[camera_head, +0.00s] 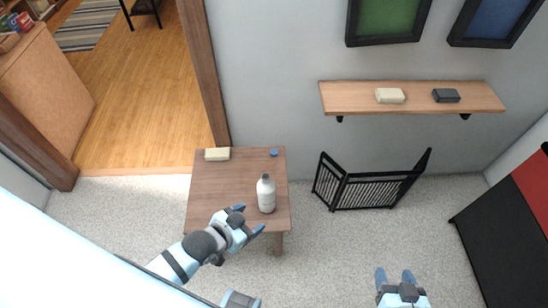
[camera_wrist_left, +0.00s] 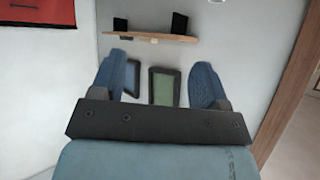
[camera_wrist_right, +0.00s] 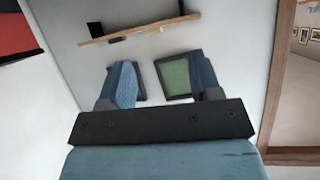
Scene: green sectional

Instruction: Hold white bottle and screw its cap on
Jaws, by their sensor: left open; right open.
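The white bottle (camera_head: 266,194) stands upright on the small brown wooden table (camera_head: 220,185), near its right front edge. A small blue thing (camera_head: 274,152), which looks like the cap, lies at the table's back right corner. My left gripper (camera_head: 252,220) is open and empty, just left of and in front of the bottle, apart from it as far as I can tell. Its fingers also show spread in the left wrist view (camera_wrist_left: 160,85). My right gripper (camera_head: 395,276) is open and empty at the bottom right, far from the table. Its fingers show spread in the right wrist view (camera_wrist_right: 158,80).
A cream block (camera_head: 217,154) lies at the table's back left corner. A black folding screen (camera_head: 370,182) stands on the floor right of the table. A wall shelf (camera_head: 420,97) holds a cream block (camera_head: 390,95) and a dark one (camera_head: 446,95). The table's middle is clear.

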